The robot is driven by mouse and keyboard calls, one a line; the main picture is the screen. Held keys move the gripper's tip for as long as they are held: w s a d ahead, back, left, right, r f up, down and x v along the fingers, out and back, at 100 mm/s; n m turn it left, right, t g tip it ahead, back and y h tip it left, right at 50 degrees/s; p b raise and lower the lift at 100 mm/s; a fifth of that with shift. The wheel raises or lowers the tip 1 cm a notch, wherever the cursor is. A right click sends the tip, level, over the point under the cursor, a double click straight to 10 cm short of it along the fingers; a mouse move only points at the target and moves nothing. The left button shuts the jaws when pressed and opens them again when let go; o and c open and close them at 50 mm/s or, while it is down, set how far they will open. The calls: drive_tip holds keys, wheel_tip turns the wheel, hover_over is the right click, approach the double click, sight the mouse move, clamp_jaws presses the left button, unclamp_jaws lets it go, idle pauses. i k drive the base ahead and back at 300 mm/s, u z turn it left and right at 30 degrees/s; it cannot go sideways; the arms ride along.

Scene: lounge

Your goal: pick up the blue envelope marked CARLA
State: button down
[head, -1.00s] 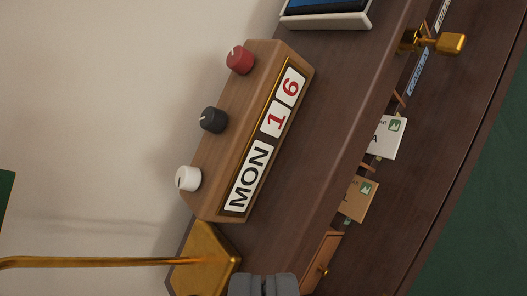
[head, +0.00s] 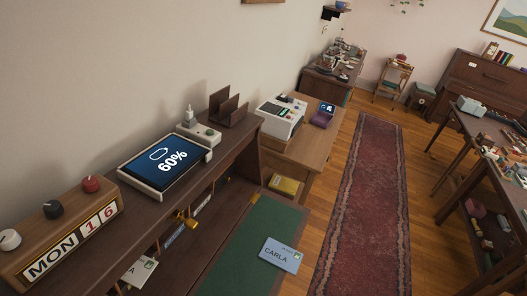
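The blue envelope marked CARLA (head: 281,254) lies on the green writing surface (head: 238,246) of a dark wooden desk. It has a stamp in its upper right corner and lies flat near the front edge of the green surface.
On the desk top stand a calendar block (head: 62,232), a tablet (head: 166,164) reading 60% and a dark letter rack (head: 229,110). A white envelope (head: 138,271) sticks out of a slot. A red runner (head: 366,195) covers open floor to the right.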

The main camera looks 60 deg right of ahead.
sight(282, 256)
drive_tip(key=z, duration=1.4)
drive_tip(key=k, duration=0.7)
drive_tip(key=z, duration=0.05)
